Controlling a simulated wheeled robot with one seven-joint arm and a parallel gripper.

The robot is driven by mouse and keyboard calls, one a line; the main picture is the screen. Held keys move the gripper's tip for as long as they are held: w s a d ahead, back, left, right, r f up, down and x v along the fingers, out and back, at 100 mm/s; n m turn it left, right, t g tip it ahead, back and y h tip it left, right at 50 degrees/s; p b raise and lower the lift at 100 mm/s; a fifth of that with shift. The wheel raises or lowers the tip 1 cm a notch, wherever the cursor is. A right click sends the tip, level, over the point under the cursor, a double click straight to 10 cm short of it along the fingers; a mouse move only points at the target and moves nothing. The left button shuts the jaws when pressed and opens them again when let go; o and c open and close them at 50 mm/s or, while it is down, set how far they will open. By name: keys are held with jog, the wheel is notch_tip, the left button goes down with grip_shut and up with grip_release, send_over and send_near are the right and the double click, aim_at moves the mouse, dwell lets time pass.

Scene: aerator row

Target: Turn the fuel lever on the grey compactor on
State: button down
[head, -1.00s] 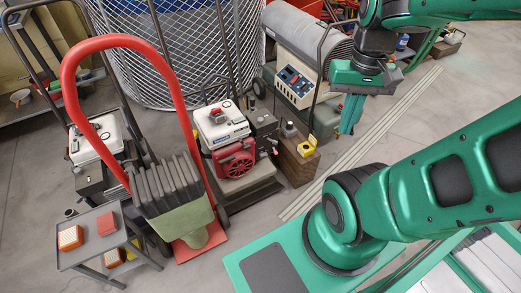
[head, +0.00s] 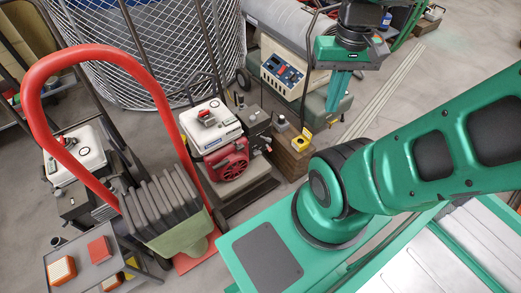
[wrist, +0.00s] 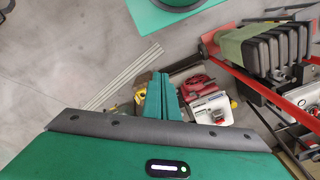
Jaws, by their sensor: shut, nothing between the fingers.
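Two engine-driven machines with white tanks stand in the head view. One, with a red engine (head: 228,162) and grey-black body, is at the middle; its red engine shows in the wrist view (wrist: 195,86). The other machine (head: 75,155), with a grey-black body, is at the left, partly behind a red hand truck. I cannot tell for sure which is the grey compactor. The fuel lever is too small to make out on either. My gripper (head: 337,100) is shut and empty, pointing down, to the right of the red-engined machine and apart from it. Its fingers show in the wrist view (wrist: 162,88).
A grey cart (head: 75,262) is at lower left. A wooden crate (head: 290,160) stands beside the red-engined machine. A beige control panel (head: 283,72) and wire mesh cage (head: 155,60) are behind.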

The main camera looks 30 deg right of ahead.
jog(key=w+d+f+n, duration=0.1)
jog(key=w+d+f, duration=0.2)
jog(key=w, duration=0.4)
jog(key=w+d+f+n, duration=0.15)
jog(key=w+f, duration=0.25)
jog(key=w, duration=0.4)
jog(key=n+t, duration=0.3)
jog(key=n, duration=0.1)
send_over(259, 152)
jog(key=s+d, duration=0.2)
jog(key=s, duration=0.2)
notch_tip(259, 152, down, 44)
jog(key=shift+y, duration=0.4)
jog(key=x, duration=1.2)
jog(key=shift+s+a+f, duration=0.15)
jog(key=shift+a+f, duration=0.2)
jog(key=shift+f, duration=0.45)
